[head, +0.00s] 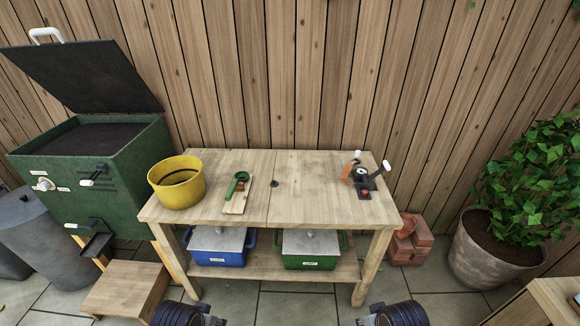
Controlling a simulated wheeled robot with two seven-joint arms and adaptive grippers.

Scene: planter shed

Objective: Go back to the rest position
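My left gripper (210,314) shows only in part at the bottom edge of the head view, beside a dark ribbed part of my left arm. My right gripper (369,314) shows in the same way to the right of it. Both are low in front of the wooden workbench (285,212), apart from it and from each other. Small grey ends show at each, but they are cut off by the frame, so I cannot tell open from shut. I see nothing held in either.
On the bench stand a yellow pot (163,190), a green scoop (238,181) on a board and a dark device (367,182). Blue (216,258) and green (310,262) boxes sit below. A step (124,291), green bin (125,150), bricks (409,246) and potted plant (490,265) flank it.

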